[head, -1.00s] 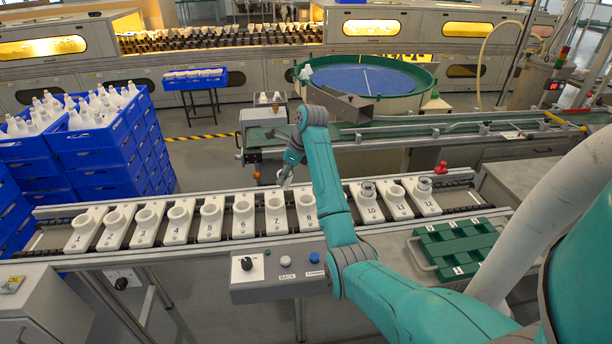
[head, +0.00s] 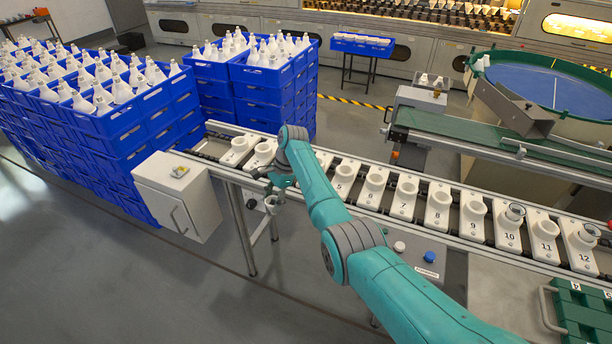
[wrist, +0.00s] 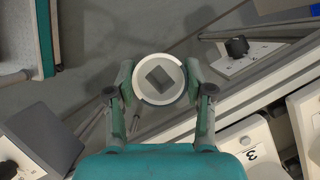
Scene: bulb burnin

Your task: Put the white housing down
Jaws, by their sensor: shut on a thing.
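My gripper (wrist: 160,85) is shut on the white housing (wrist: 159,79), which shows in the wrist view as a round white ring with a dark square in its middle. The fingers press its left and right sides. In the head view my gripper (head: 275,192) hangs in front of the conveyor's left part, low beside the rail, over the floor. The housing is small and mostly hidden there. The numbered white holders (head: 375,187) stand in a row on the conveyor; the one marked 3 (wrist: 250,145) shows at the lower right of the wrist view.
A grey cabinet (head: 178,190) stands left of my gripper. Stacked blue crates (head: 110,125) of white housings stand behind it. A black knob on a white plate (wrist: 237,48) sits close to the gripper. A green case (head: 585,312) lies at right. The front left floor is clear.

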